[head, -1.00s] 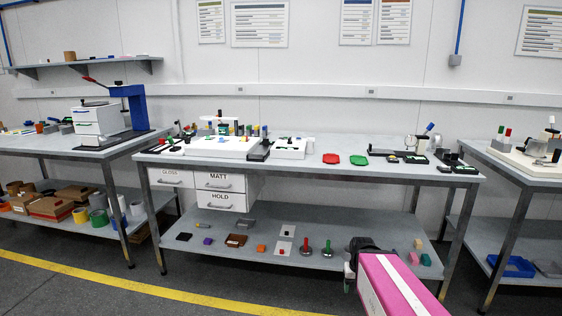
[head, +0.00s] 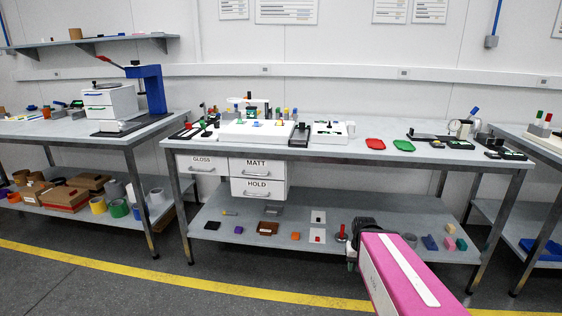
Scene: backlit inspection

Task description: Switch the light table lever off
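The light table looks to be the wide white box (head: 248,132) on the left half of the middle bench. Small coloured pieces and a green-topped item stand on it and behind it. A black upright piece on a dark base (head: 300,135) stands at its right end; I cannot tell whether this is the lever or how it is set. My pink arm link with a white stripe comes up from the lower right, in front of the bench and well apart from the white box. A dark joint shows at its far end. My gripper's fingers cannot be made out.
Open floor lies in front.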

